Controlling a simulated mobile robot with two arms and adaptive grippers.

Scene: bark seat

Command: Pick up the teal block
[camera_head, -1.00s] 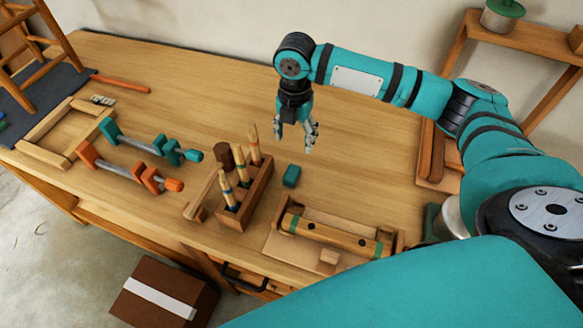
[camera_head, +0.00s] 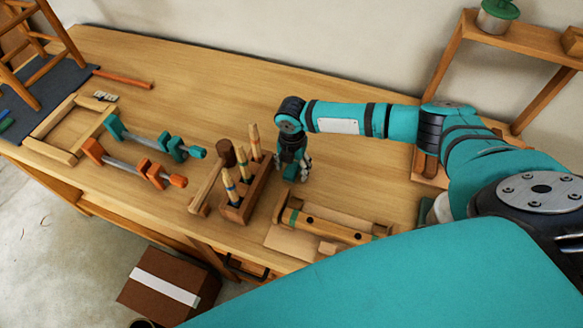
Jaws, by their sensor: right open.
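The teal block (camera_head: 290,173) lies on the wooden workbench, just right of the tool rack, and is partly hidden by my right gripper. My right gripper (camera_head: 293,169) points down over the block, with its fingers open on either side of it. I cannot tell whether the fingers touch the block. My left gripper is not in view.
The tool rack (camera_head: 238,211) with upright wooden-handled tools stands close on the left of my right gripper. A wooden jig (camera_head: 325,226) lies in front. Two clamps (camera_head: 140,166) lie farther left. The bench behind is clear.

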